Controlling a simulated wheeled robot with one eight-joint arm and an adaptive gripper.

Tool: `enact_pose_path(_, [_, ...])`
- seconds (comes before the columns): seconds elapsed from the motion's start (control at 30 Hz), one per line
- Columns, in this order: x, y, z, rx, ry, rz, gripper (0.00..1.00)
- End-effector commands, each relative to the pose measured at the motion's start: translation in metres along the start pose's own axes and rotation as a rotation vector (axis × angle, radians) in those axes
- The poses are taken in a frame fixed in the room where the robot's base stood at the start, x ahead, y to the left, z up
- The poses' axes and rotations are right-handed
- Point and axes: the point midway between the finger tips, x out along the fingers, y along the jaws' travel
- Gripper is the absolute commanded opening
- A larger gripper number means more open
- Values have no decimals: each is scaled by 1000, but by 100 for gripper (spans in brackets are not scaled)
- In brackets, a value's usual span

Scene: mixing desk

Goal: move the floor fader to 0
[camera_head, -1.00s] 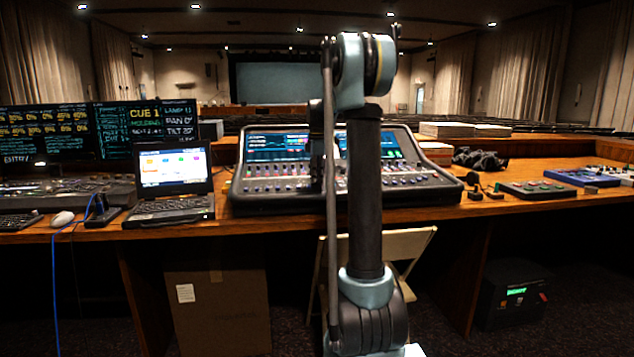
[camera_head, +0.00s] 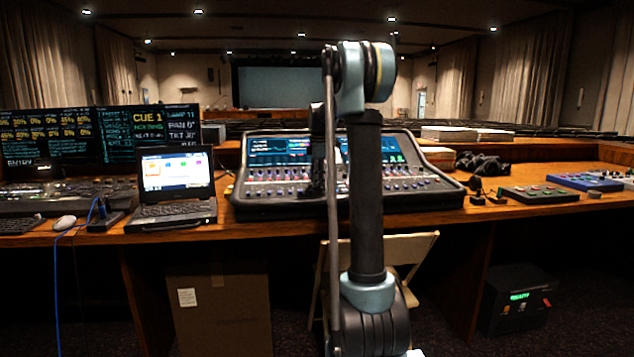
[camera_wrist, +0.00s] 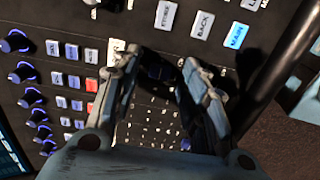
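The mixing console (camera_head: 270,205) stands on the desk in the head view, with two lit screens and rows of faders and knobs. In the wrist view its dark panel (camera_wrist: 75,25) fills most of the picture. My gripper (camera_wrist: 158,62) is low over this panel with its two fingers apart. A dark block (camera_wrist: 158,72), perhaps a fader cap, shows between the fingertips; I cannot tell whether they touch it. A pale cap (camera_wrist: 117,47) sits beside the left fingertip. Printed marks run below the block. I cannot read which fader is the floor one. My arm hides the console's middle in the head view.
Blue-ringed knobs (camera_wrist: 30,97) and small white and red buttons (camera_wrist: 92,85) lie left of the fingers. Buttons marked STORE, BACK and MAIN (camera_wrist: 236,36) lie above. A laptop (camera_head: 175,185) stands left of the console; a small control box (camera_head: 538,194) lies right.

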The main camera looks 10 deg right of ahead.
Motion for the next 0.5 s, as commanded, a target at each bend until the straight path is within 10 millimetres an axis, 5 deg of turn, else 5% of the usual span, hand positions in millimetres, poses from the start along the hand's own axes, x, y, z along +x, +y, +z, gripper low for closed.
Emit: enact_pose_path(0.5, [-82, 1, 0, 0, 0, -1, 40])
